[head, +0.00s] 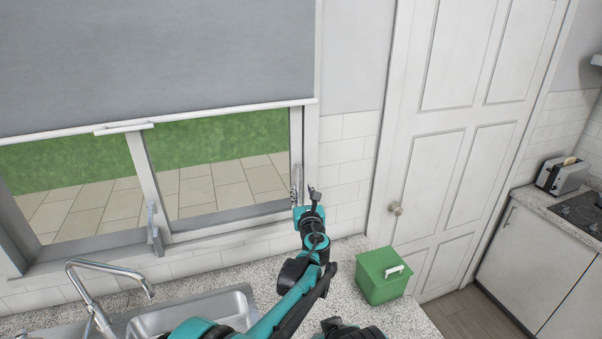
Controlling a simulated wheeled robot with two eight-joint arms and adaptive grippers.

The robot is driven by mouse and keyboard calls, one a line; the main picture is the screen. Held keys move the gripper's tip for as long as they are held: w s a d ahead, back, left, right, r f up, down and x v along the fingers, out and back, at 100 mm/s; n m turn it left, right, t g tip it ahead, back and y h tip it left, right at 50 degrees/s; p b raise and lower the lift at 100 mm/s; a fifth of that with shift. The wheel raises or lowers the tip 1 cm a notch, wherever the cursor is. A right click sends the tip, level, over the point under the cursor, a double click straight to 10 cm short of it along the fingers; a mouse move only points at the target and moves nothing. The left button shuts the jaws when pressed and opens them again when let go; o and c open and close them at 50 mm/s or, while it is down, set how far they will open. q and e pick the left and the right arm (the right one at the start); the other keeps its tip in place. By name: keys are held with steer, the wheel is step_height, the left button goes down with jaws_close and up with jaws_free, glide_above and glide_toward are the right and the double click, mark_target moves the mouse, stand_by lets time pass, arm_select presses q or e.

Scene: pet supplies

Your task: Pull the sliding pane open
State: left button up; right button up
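The window has a right pane (222,185) and a left pane (85,205), divided by a grey upright frame (142,165). A grey handle (155,228) stands at the lower end of this upright. Another metal handle (296,182) stands on the frame at the right pane's right edge. My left gripper (314,192) is just right of that right handle, with its dark fingers pointing up. It looks apart from the handle, though depth is hard to judge. Its fingers are too small to show whether they are open or shut. My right gripper is not in view.
A grey blind (155,60) covers the window's upper part. A sink (195,312) with a tap (105,275) lies below the window. A green lidded box (383,275) stands on the counter right of my arm. A white door (455,140) is beyond it.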

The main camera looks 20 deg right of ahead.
mark_target(301, 180)
arm_select(q)
steer(key=x, duration=0.7)
steer(key=shift+w+d, duration=0.2)
steer(key=shift+w, duration=0.2)
jaws_close()
